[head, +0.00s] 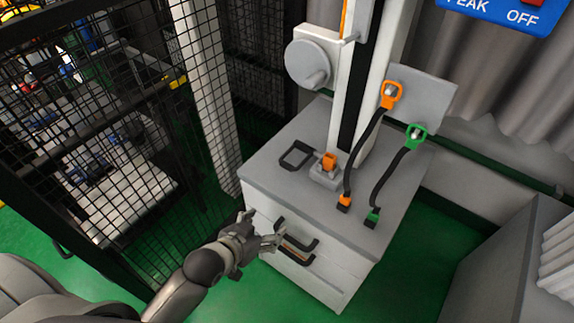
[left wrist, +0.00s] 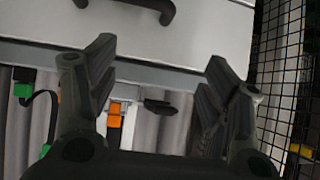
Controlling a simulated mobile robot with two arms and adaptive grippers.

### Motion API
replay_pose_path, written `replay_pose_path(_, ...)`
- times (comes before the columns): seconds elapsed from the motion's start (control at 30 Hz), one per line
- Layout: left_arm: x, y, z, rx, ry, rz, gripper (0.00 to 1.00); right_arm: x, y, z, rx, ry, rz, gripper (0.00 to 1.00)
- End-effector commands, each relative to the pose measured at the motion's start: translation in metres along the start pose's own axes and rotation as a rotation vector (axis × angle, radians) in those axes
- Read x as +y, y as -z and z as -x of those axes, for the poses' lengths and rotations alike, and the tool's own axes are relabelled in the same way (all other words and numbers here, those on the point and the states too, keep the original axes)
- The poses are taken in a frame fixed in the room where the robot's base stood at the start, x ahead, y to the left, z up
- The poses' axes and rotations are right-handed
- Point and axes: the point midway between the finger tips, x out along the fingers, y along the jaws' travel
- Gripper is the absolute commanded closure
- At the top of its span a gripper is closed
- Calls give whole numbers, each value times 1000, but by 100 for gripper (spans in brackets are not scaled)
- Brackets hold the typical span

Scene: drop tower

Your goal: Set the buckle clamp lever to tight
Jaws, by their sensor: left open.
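A small grey block with an orange part (head: 329,161) stands at the foot of the tower on the cabinet top; it looks like the buckle clamp. In the left wrist view an orange part (left wrist: 114,116) and a dark piece (left wrist: 160,107), probably the same two, show between and beyond my fingers. My left gripper (head: 274,237) is open and empty, in front of the cabinet by the upper drawer handle, lower than the clamp. My right gripper is out of view.
Two black drawer handles (head: 297,236) stick out of the cabinet front. An orange-ended cable (head: 364,150) and a green-ended cable (head: 393,172) run to a grey panel right of the tower. A mesh fence (head: 80,130) stands at left. The cabinet top's front left is bare.

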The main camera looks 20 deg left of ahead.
Motion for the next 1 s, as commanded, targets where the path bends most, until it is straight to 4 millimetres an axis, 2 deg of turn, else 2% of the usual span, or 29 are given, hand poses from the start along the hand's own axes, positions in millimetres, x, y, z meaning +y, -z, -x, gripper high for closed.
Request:
replay_pose_path(0.2, -15, 38, -25, 283, -37, -12, 28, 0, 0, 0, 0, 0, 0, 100)
replay_pose_path(0.5, -40, 70, -27, 577, -70, -13, 28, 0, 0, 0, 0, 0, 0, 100)
replay_pose_path(0.77, -45, 80, -28, 641, -76, -13, 28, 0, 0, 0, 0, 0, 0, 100)
replay_pose_path(1.0, -42, 102, -56, 642, -75, -13, 28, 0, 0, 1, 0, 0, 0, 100)
